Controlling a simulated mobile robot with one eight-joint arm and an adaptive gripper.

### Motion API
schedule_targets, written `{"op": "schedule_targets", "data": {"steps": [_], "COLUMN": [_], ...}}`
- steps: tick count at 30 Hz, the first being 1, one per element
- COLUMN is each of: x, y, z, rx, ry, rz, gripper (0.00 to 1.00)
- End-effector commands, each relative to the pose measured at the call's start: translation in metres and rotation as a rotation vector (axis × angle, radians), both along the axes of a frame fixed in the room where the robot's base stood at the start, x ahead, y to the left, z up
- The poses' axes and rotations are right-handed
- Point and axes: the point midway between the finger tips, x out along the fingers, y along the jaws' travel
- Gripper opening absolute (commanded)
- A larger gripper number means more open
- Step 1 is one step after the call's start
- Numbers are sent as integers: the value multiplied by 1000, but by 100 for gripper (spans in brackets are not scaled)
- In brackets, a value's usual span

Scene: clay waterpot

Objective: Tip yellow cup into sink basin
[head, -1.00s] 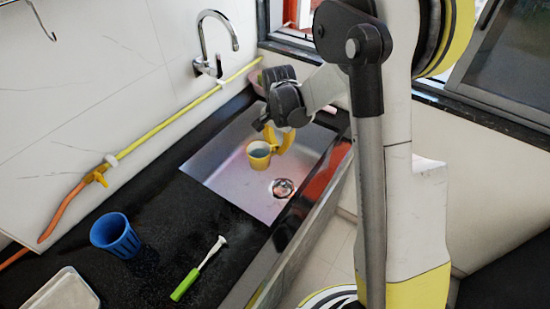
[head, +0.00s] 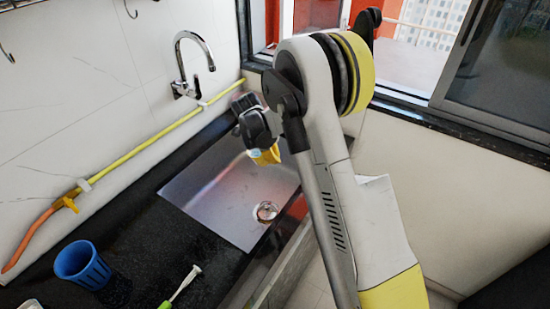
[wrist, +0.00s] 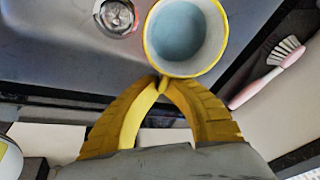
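The yellow cup (wrist: 186,38) shows in the wrist view with its yellow rim and pale blue-grey inside facing the camera. My gripper (wrist: 163,85) has its two yellow fingers closed together at the cup's near edge, apparently on its handle, which they mostly hide. In the head view the cup (head: 256,153) is small and partly covered by my gripper (head: 269,156), over the far part of the sink basin (head: 215,195). Its exact tilt and height are hard to tell there. Whether the pale inside is liquid or the cup's own surface cannot be told.
The drain (head: 265,211) lies in the basin's near right part. A chrome faucet (head: 190,60) and a yellow hose (head: 140,145) are on the wall. A blue cup (head: 82,266) and a green-handled brush (head: 180,288) are on the black counter. A pink brush (wrist: 268,72) lies beyond the basin edge.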

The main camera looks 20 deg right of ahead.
Motion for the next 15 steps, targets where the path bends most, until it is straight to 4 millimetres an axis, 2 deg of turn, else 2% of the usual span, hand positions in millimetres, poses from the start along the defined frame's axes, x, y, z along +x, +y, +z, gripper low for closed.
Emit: {"op": "schedule_targets", "data": {"steps": [6, 15], "x": [0, 0], "y": [0, 0], "z": [-13, -11], "rx": [-142, -160], "ry": [-22, -24], "rz": [2, 1], "gripper": [0, 0]}}
